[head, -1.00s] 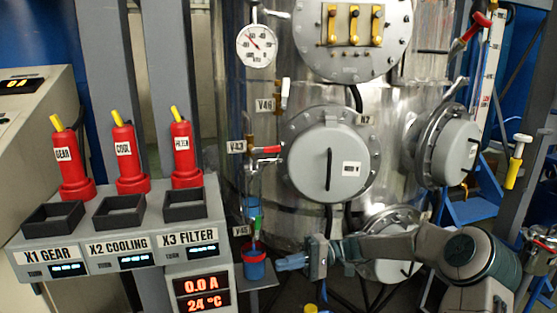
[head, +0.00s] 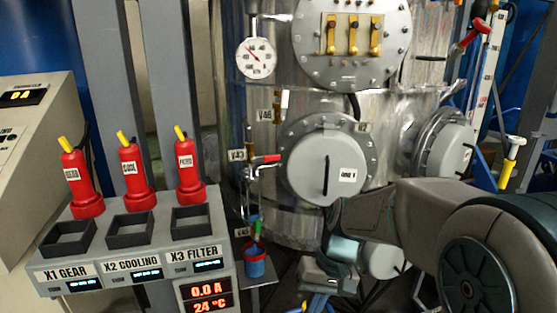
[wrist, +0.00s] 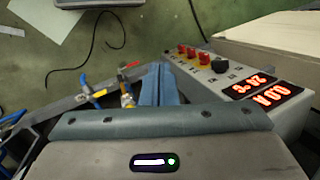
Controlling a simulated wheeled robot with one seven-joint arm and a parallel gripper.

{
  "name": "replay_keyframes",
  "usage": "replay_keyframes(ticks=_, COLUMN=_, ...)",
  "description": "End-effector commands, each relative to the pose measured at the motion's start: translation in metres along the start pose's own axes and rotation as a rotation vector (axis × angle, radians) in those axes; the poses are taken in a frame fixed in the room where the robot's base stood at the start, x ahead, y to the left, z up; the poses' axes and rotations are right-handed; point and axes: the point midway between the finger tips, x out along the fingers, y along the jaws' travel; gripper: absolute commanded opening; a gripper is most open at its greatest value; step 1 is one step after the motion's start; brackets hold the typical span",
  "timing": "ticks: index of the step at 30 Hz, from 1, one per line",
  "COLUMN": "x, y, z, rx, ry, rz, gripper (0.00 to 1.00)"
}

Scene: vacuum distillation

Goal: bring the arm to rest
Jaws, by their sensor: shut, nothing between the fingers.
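My arm (head: 430,225) reaches in from the right side of the head view and looms large in front of the steel vessel. My gripper (head: 318,303) points down at the bottom edge of the head view, where its fingertips are partly cut off. In the wrist view the two blue fingers (wrist: 160,85) lie together, shut, with nothing seen between them. The gripper is below and to the right of the blue cup (head: 254,263) and appears apart from it.
The steel vessel (head: 290,215) with its grey round hatch (head: 325,165) stands behind my arm. A console (head: 135,245) with red plugs is at the left. In the wrist view, valves and pipes (wrist: 100,95) lie left of the fingers and a control box (wrist: 240,85) right.

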Motion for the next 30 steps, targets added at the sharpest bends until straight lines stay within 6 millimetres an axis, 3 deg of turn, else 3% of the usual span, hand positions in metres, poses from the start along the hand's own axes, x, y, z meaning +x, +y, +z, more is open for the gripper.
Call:
replay_keyframes(ticks=1, x=-0.015, y=0.002, z=0.013, rx=0.006, ry=0.038, rz=0.048, gripper=0.0)
replay_keyframes(ticks=6, x=-0.044, y=0.018, z=0.047, rx=0.033, ry=0.164, rz=0.176, gripper=0.0)
replay_keyframes(ticks=15, x=-0.079, y=0.041, z=0.096, rx=0.063, ry=0.364, rz=0.292, gripper=0.0)
replay_keyframes(ticks=21, x=-0.083, y=0.045, z=0.106, rx=0.069, ry=0.412, rz=0.309, gripper=0.0)
replay_keyframes(ticks=30, x=-0.083, y=0.046, z=0.106, rx=0.07, ry=0.415, rz=0.31, gripper=0.0)
